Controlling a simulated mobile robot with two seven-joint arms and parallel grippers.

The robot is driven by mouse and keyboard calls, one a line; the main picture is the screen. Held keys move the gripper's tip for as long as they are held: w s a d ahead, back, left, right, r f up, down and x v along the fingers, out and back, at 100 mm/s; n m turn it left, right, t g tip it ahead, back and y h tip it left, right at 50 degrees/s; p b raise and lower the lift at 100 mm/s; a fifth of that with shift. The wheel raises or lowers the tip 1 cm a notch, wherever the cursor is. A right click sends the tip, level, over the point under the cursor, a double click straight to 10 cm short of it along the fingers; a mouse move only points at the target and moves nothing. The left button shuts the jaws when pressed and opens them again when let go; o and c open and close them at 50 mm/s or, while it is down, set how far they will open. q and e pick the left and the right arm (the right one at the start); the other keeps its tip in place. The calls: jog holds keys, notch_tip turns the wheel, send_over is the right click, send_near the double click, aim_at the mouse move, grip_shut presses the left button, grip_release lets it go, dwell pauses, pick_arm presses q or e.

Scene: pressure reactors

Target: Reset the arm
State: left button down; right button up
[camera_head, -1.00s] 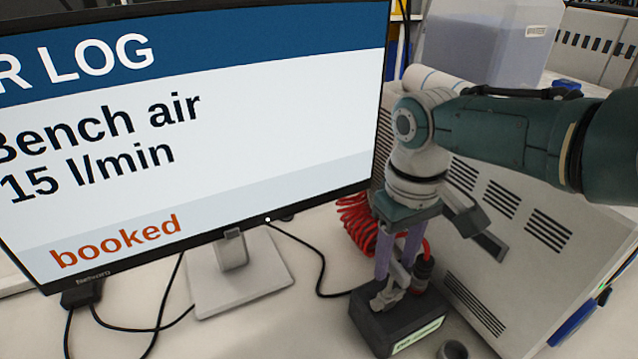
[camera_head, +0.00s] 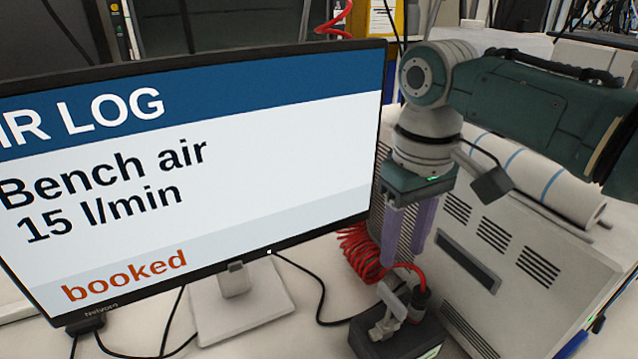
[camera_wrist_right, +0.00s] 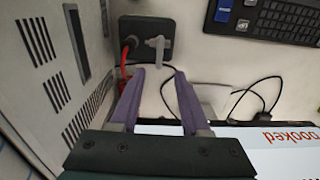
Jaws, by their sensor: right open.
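My right gripper (camera_head: 408,228) has two purple fingers pointing down, open with nothing between them. It hangs above a dark box (camera_head: 400,338) on the bench, clear of it. The box carries a light grey lever handle (camera_head: 390,312) and a plug with a red coiled hose (camera_head: 362,250). In the right wrist view the open fingers (camera_wrist_right: 155,85) point toward the dark box (camera_wrist_right: 150,28), and the grey handle (camera_wrist_right: 155,46) shows beyond the gap between them. My left gripper is not in view.
A monitor (camera_head: 240,170) reading "Bench air 15 l/min booked" stands left of the gripper. A grey vented cabinet (camera_head: 520,270) stands to the right, with a rolled white sheet (camera_head: 540,178) on top. Black cables (camera_head: 315,290) lie on the bench. A keyboard (camera_wrist_right: 270,18) shows in the wrist view.

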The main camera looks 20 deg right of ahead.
dwell(0.3)
jog(key=s+a+f+n+t, duration=0.15)
jog(key=s+a+f, duration=0.25)
jog(key=s+a, duration=0.45)
jog(key=s+d+r+t, duration=0.1)
jog(key=s+r, duration=0.2)
jog(key=s, duration=0.3)
jog(key=s+d+r+t, duration=0.1)
jog(key=s+d+r, duration=0.15)
jog(key=s, duration=0.35)
notch_tip(320, 180, up, 26)
jog(key=p, duration=2.6)
jog(key=shift+s+a+r, duration=0.15)
jog(key=shift+s+a, duration=0.05)
jog(key=shift+a, duration=0.15)
